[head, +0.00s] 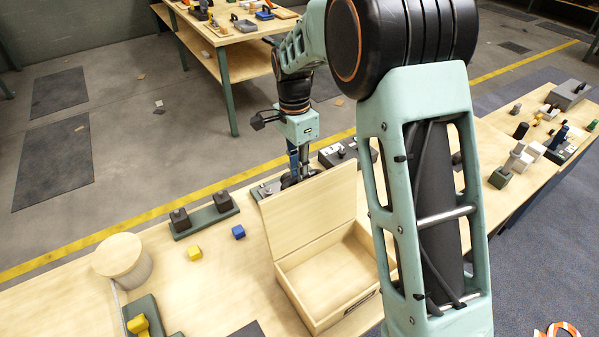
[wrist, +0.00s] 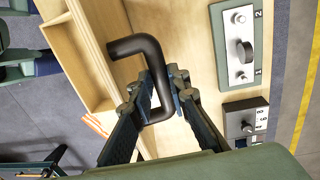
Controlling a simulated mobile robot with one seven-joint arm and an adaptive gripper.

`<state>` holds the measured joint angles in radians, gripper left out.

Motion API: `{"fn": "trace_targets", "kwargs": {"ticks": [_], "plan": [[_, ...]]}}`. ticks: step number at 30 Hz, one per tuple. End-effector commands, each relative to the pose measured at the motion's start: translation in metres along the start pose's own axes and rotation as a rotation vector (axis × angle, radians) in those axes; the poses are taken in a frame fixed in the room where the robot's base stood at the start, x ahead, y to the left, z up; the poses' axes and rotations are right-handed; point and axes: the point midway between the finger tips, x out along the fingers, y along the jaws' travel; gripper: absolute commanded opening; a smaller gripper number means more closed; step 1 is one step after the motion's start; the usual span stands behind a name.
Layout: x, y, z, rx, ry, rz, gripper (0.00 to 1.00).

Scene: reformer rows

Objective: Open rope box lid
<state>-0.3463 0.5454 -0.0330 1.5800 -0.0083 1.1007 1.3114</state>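The wooden rope box (head: 330,280) stands on the bench at the centre of the head view, with its inside visible. I see no rope in the part that shows. Its lid (head: 300,215) stands steeply up along the far edge. My gripper (head: 297,172) is behind the lid, partly hidden by it. In the wrist view a bent black handle (wrist: 135,47) passes between the fingers of my gripper (wrist: 163,82). The fingers are close on either side of the handle and appear shut on it. The box also shows at the left of the wrist view (wrist: 70,40).
A yellow block (head: 195,253), a blue block (head: 238,232) and a rack with dark knobs (head: 205,215) lie left of the box. A round wooden-topped tub (head: 122,258) is farther left. A knobbed panel (wrist: 240,45) lies beside the lid. Several small items stand at the right.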

Motion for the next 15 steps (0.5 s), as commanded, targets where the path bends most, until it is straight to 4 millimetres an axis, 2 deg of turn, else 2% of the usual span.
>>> {"fn": "trace_targets", "kwargs": {"ticks": [1, 4, 11, 15], "plan": [[-0.0020, -0.0013, 0.0000, 0.000, 0.001, -0.005, 0.22], [-0.0015, -0.0008, 0.0000, 0.000, 0.001, -0.003, 0.33], [-0.0007, 0.0001, -0.0001, 0.000, 0.000, 0.000, 0.33], [-0.0068, -0.0001, -0.0002, 0.000, 0.001, -0.001, 0.33]]}}
